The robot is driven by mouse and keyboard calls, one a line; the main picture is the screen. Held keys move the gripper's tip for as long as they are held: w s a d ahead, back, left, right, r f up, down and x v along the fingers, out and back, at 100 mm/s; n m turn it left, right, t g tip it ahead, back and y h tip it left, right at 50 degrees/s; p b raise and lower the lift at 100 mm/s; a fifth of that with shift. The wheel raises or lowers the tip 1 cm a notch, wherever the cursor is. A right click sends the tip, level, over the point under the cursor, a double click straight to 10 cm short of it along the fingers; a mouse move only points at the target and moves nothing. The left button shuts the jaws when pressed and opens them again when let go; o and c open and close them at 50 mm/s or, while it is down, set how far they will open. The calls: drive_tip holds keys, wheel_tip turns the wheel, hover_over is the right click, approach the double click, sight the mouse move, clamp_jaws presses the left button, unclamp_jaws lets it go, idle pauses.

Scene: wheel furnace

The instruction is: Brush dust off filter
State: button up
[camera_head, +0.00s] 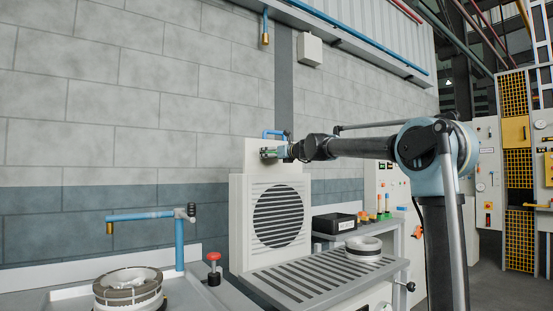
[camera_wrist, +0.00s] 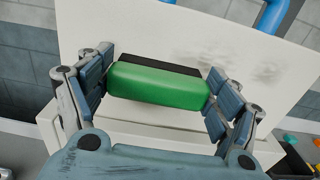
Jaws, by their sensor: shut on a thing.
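My gripper (camera_wrist: 158,84) is shut on a green brush (camera_wrist: 155,92) with a dark bristle side, one finger at each end of it. The brush faces a pale upright filter panel (camera_wrist: 140,35), with its dark side toward the panel. I cannot tell whether the bristles touch it. Grey dust smudges (camera_wrist: 268,70) show on the panel to the right of the brush. In the head view, my gripper (camera_head: 272,153) is in front of the panel (camera_head: 256,165), above a white housing with a round grille (camera_head: 279,216). My gripper partly hides the panel there.
A slatted grey bench (camera_head: 300,278) stands before the housing, with a black box (camera_head: 334,223) and a round pale part (camera_head: 363,246). A blue pipe (camera_head: 178,245) and a wheel-like part (camera_head: 128,291) stand at the left. A blue pipe (camera_wrist: 272,16) shows behind the panel.

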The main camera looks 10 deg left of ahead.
sight(255, 147)
drive_tip(key=shift+s+a, duration=1.1)
drive_tip(key=shift+s, duration=0.2)
drive_tip(key=shift+s+a, duration=1.1)
drive_tip(key=shift+s, duration=0.15)
drive_tip(key=shift+r, duration=1.5)
drive_tip(key=shift+c, duration=0.5)
drive_tip(key=shift+w+d, duration=7.75)
drive_tip(key=shift+w, duration=1.35)
drive_tip(key=shift+s+a, duration=2.25)
drive_tip(key=shift+s, duration=0.4)
drive_tip(key=shift+s+a, duration=2.3)
drive_tip(key=shift+s, duration=0.35)
drive_tip(key=shift+s+a, duration=2.25)
drive_tip(key=shift+s, duration=0.4)
